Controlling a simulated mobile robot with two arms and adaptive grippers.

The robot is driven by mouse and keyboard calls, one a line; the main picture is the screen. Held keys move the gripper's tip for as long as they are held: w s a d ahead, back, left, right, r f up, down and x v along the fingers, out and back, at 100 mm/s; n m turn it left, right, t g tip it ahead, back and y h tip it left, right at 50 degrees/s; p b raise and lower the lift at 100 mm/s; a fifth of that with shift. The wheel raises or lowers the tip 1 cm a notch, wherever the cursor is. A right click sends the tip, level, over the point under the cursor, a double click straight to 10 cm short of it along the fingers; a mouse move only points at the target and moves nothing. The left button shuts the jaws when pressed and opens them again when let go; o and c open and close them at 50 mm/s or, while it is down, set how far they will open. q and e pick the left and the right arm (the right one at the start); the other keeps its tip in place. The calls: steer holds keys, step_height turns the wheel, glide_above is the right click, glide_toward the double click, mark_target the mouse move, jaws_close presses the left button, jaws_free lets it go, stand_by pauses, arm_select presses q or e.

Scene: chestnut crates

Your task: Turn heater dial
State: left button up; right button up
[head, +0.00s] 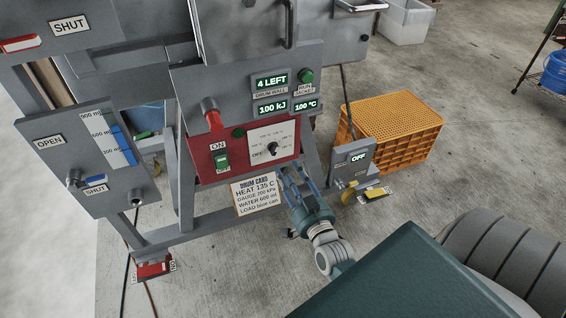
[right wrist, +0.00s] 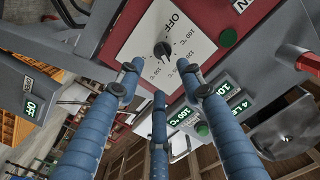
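The heater dial (head: 272,148) is a small black knob on a white scale plate, set in a red panel (head: 205,160) on the grey machine. The scale has an OFF mark and several temperature marks. In the right wrist view the dial (right wrist: 162,50) sits just beyond the fingertips; its exact setting is hard to read. My right gripper (head: 293,172) is below and right of the dial, its blue fingers pointing up at it. My left gripper is not in view.
Displays (head: 271,82) read 4 LEFT, 100 kJ and 100 °C. A drum card (head: 257,194) says HEAT 135 C. An OFF box (head: 354,163) and orange crate (head: 397,125) stand right.

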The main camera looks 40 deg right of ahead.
steer(key=shift+v, duration=1.75)
steer(key=s+a+f+n+g+y, duration=0.2)
steer(key=s+a+f+n+g, duration=0.3)
steer(key=f, duration=0.6)
steer(key=s+a+f+g+y, duration=0.1)
steer(key=a+f+g+y, duration=0.15)
steer(key=a+f, duration=0.55)
steer(key=s+a+f+n+g, duration=0.2)
steer(key=s+f+n+g, duration=0.35)
steer(key=s+f, duration=0.95)
arm_select(q)
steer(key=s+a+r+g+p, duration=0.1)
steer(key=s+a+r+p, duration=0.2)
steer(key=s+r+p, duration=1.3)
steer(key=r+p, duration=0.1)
steer(key=p, duration=1.5)
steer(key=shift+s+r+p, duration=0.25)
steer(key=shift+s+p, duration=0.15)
arm_select(e)
steer(key=s+d+r+g, duration=0.3)
steer(key=s+r, duration=1.5)
steer(key=s, duration=0.1)
steer(key=shift+m+g, duration=0.3)
steer(key=shift+m, duration=0.15)
